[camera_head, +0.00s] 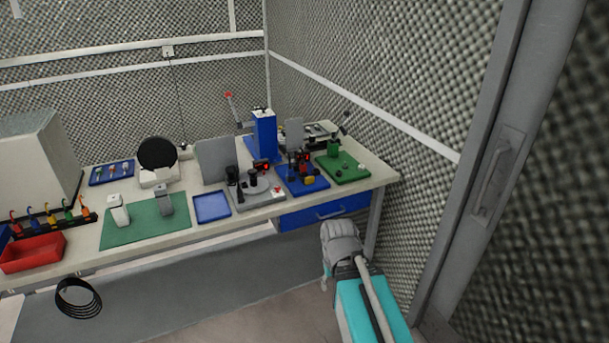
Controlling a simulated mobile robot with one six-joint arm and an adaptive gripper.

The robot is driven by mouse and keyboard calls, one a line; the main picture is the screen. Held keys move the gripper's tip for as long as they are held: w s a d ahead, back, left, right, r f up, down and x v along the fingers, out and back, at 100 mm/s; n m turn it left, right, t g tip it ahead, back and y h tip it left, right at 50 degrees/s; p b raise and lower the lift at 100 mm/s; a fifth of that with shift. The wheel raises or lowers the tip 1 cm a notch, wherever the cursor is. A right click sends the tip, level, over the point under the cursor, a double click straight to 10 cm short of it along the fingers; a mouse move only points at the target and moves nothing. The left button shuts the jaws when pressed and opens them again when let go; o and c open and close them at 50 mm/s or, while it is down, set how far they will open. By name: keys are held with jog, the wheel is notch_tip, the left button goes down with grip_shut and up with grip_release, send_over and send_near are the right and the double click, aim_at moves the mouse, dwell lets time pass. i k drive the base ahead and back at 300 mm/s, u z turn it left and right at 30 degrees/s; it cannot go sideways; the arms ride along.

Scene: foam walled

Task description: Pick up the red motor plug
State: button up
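I cannot surely make out the red motor plug at this size. A small blue tray (93,182) at the back left of the workbench holds several tiny plug-like pieces, too small to tell apart. A row of coloured clip-like pieces (50,219), one of them red, stands on a black strip at the far left. My teal and grey arm reaches up from the bottom right, in front of the bench's right end. Its grey end (340,243) is low and apart from the bench top; its fingers cannot be made out.
The workbench (230,218) carries a red bin (32,253), a green mat (122,233), an empty blue tray (211,207), a blue press (264,135) and small fixtures on the right. Textured walls close in behind and right.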

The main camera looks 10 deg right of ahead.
aim_at(303, 166)
jog(key=k, duration=0.45)
jog(key=u, duration=0.2)
jog(key=i, duration=1.4)
jog(key=z, duration=0.3)
